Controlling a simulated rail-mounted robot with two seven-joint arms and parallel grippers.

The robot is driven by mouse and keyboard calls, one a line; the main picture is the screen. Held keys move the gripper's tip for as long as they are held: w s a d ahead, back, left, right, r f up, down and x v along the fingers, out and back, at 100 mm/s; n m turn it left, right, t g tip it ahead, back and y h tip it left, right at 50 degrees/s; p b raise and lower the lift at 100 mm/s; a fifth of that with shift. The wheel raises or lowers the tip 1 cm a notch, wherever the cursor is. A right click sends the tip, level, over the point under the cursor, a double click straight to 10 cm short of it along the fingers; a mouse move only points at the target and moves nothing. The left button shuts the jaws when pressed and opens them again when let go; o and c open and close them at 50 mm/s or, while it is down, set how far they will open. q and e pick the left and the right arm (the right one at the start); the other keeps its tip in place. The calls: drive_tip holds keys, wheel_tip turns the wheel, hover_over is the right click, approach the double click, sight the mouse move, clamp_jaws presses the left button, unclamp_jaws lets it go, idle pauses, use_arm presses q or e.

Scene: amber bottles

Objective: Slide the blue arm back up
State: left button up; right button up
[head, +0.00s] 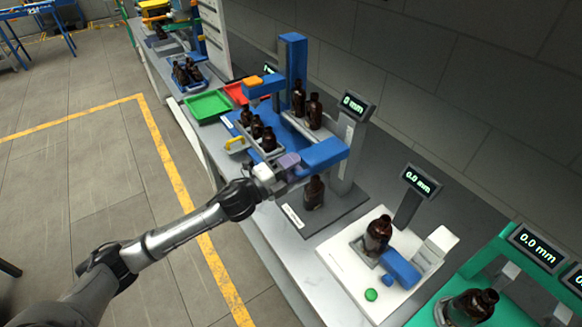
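The blue arm (325,153) sticks out from a grey post of a height gauge with a "0 mm" display (355,106). An amber bottle (314,194) stands upright below the blue arm on the gauge's dark base (335,216). My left gripper (290,164) is at the left end of the blue arm, close to or touching it. Its fingers are too small and partly hidden to tell whether they grip the blue arm. My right gripper is not in view.
Behind are a blue stand (294,60) and several amber bottles in racks. Green (208,106) and red trays lie farther left. In front, a white gauge base (350,268) holds a bottle, with a green gauge (470,262) to its right. The floor at left is open.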

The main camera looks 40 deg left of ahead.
use_arm(q)
drive_tip(key=shift+s+f, duration=0.1)
drive_tip(key=shift+s, duration=0.2)
drive_tip(key=v, duration=1.3)
drive_tip(key=shift+b, duration=0.35)
drive_tip(key=shift+s+a, duration=0.1)
drive_tip(key=a+f+n+g+y, duration=0.3)
drive_tip(key=a+f+n+y, duration=0.1)
drive_tip(key=a+n+y, duration=0.4)
drive_tip(key=s+d+f+n+g+y, duration=0.2)
drive_tip(key=s+f+n+g+y, duration=0.1)
drive_tip(key=s+f+n+g, duration=0.3)
drive_tip(key=s+d+f+n+g+h, duration=0.2)
drive_tip(key=s+d+f, duration=0.25)
drive_tip(key=d, duration=0.35)
drive_tip(key=s+d+f+n+g+h, duration=0.1)
drive_tip(key=s+d+f+g+h, duration=0.15)
drive_tip(key=s+d+f, duration=0.4)
drive_tip(key=s+d+f+n+g+h, duration=0.1)
drive_tip(key=s+d+n+g+h, duration=0.15)
drive_tip(key=d, duration=0.65)
wheel_tip(320, 180, up, 30)
drive_tip(key=y+p, duration=0.1)
drive_tip(key=p, duration=2.9)
drive_tip(key=shift+s+a+r+p, duration=0.2)
drive_tip(key=shift+s+a+p, duration=0.15)
drive_tip(key=shift+s, duration=0.15)
